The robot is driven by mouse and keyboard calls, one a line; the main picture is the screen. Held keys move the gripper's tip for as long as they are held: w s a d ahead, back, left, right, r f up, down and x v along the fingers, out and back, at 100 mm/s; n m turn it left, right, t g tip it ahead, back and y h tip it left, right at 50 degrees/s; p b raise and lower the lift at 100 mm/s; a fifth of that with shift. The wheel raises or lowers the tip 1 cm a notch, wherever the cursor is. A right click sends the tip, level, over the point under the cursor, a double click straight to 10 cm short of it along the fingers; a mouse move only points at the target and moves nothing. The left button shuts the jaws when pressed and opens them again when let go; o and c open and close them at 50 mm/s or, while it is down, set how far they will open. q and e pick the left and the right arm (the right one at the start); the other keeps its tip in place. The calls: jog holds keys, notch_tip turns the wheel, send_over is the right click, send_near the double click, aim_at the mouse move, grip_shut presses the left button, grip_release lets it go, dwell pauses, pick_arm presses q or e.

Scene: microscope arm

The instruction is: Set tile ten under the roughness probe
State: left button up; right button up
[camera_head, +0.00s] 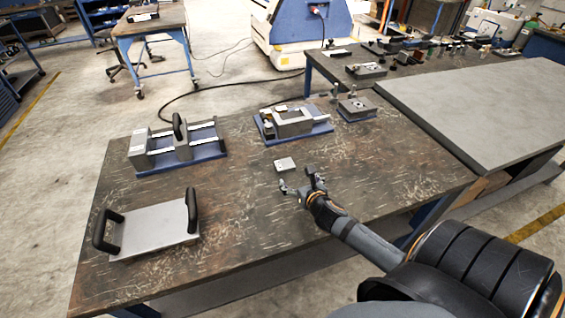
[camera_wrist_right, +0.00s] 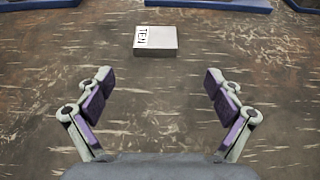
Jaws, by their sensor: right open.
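Tile ten (camera_head: 285,164) is a small light grey block lying flat on the worn dark table. In the right wrist view tile ten (camera_wrist_right: 165,43) shows a white label reading TEN on its left part. My right gripper (camera_head: 298,181) is open and empty, just on the near side of the tile and apart from it. In the right wrist view the spread fingers (camera_wrist_right: 158,80) have the tile beyond them, between their lines. Three devices on blue bases stand farther back; I cannot tell for sure which carries the roughness probe. My left gripper is out of view.
A railed device (camera_head: 178,147) is at left, a grey block device (camera_head: 290,123) at centre back, and a smaller one with posts (camera_head: 357,107) to its right. A plate with two black handles (camera_head: 155,230) lies front left. The table around the tile is clear.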

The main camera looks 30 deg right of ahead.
aim_at(286, 167)
jog(key=x, duration=0.4)
jog(key=shift+a+r, duration=0.1)
jog(key=shift+r, duration=0.05)
jog(key=shift+w+f, duration=0.2)
jog(key=shift+w, duration=0.55)
jog(key=x, duration=0.4)
jog(key=shift+w+a, duration=0.15)
jog(key=shift+w, duration=0.05)
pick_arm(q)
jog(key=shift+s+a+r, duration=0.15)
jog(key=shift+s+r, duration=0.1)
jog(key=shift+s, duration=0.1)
pick_arm(e)
jog(key=shift+s, duration=0.1)
jog(key=c, duration=1.7)
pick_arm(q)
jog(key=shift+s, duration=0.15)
pick_arm(e)
jog(key=shift+r, duration=0.1)
jog(key=shift+c, duration=0.8)
jog(key=shift+r, duration=0.1)
